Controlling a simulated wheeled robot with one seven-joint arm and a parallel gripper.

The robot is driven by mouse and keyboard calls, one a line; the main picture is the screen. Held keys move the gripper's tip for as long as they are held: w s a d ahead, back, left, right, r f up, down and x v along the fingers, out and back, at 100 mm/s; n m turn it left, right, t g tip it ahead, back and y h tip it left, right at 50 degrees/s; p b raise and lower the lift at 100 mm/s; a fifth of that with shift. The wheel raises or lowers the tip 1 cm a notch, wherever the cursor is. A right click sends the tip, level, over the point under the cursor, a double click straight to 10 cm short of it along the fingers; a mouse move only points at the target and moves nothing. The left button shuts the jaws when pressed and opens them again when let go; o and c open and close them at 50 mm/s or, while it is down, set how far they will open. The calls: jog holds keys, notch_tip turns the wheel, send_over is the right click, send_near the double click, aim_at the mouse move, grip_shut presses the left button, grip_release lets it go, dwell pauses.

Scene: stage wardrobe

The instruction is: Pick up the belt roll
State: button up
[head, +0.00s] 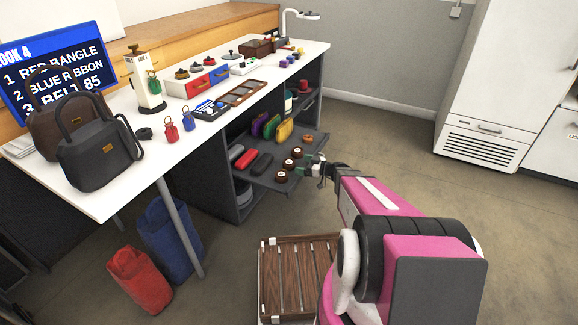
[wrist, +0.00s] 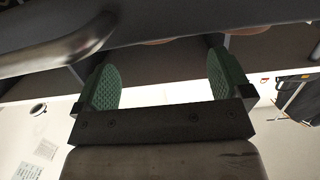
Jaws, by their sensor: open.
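Three dark brown belt rolls with pale centres stand in a row on the pulled-out dark shelf (head: 262,181) under the table: a near roll (head: 281,176), a middle roll (head: 288,165) and a far roll (head: 297,153). I cannot tell which one the task means. My gripper (head: 309,166) is just right of the rolls at the shelf's edge, its green-padded fingers open. In the wrist view my gripper (wrist: 163,88) shows open with nothing between the pads. No roll shows clearly there; a dark shelf-like surface crosses the top.
Red and dark cases (head: 245,158) lie left of the rolls; coloured pouches (head: 272,127) stand behind. The white table (head: 120,187) above holds handbags and trinkets. A slatted wooden crate (head: 297,240) sits on the floor by my arm. Floor to the right is clear.

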aim_at(290, 162)
jog(key=x, duration=0.8)
jog(key=shift+f, duration=0.1)
jog(key=c, duration=1.1)
